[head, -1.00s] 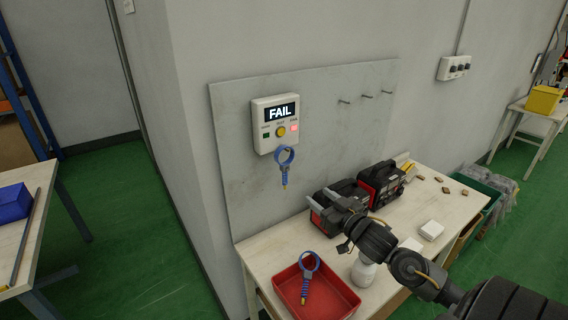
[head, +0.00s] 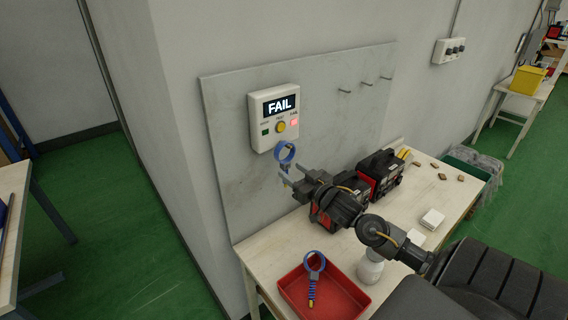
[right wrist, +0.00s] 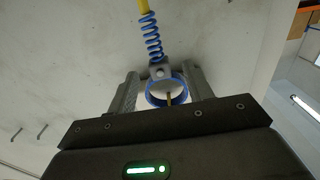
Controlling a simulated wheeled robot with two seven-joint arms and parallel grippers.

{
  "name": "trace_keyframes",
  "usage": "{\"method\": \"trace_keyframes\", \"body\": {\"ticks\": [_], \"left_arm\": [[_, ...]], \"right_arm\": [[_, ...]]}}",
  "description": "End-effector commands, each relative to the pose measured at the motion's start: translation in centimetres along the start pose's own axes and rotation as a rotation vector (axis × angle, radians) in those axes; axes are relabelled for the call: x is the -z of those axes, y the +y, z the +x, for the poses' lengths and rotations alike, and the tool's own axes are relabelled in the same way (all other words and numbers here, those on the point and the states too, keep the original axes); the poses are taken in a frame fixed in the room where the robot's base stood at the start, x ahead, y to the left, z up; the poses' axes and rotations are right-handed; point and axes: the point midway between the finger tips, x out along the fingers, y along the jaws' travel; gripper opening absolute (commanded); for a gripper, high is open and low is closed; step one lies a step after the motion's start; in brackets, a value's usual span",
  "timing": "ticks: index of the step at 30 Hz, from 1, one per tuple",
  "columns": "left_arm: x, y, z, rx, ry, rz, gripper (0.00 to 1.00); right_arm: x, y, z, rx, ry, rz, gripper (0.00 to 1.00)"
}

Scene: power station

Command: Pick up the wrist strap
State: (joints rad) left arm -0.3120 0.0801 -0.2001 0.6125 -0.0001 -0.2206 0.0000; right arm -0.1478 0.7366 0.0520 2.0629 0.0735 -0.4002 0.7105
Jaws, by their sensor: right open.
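A blue wrist strap (head: 286,152) with a coiled cord hangs just below the white tester box (head: 275,118), whose screen reads FAIL. A second blue wrist strap (head: 315,262) lies in the red tray (head: 352,283) on the table. My right gripper (head: 286,175) is at the hanging strap in the head view. In the right wrist view the hanging strap's blue ring (right wrist: 166,92) lies between the two open fingers (right wrist: 162,88), its coil leading away. I cannot tell whether the fingers touch it. My left gripper is not in view.
Black and red devices (head: 380,172) stand on the table close behind my right arm. A white bottle (head: 370,266) and a white block (head: 432,219) are near the forearm. A grey board (head: 225,120) with pegs (head: 344,91) backs the tester.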

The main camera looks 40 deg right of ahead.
Motion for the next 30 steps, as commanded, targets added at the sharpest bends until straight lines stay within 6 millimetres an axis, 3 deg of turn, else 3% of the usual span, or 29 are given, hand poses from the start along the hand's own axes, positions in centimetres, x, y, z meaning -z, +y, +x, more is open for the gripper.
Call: {"method": "trace_keyframes", "body": {"ticks": [9,19,28,30], "left_arm": [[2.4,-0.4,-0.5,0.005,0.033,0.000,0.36],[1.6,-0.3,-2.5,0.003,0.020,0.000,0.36],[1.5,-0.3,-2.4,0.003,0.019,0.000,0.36],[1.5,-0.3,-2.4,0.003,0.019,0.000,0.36]], "right_arm": [[0.1,-0.1,1.5,0.003,0.000,0.000,0.51],[0.0,0.1,5.9,0.003,0.001,0.000,0.51],[-0.2,0.1,6.3,0.005,0.000,-0.001,0.51],[-0.2,0.1,6.3,0.005,0.000,-0.001,0.42]]}}
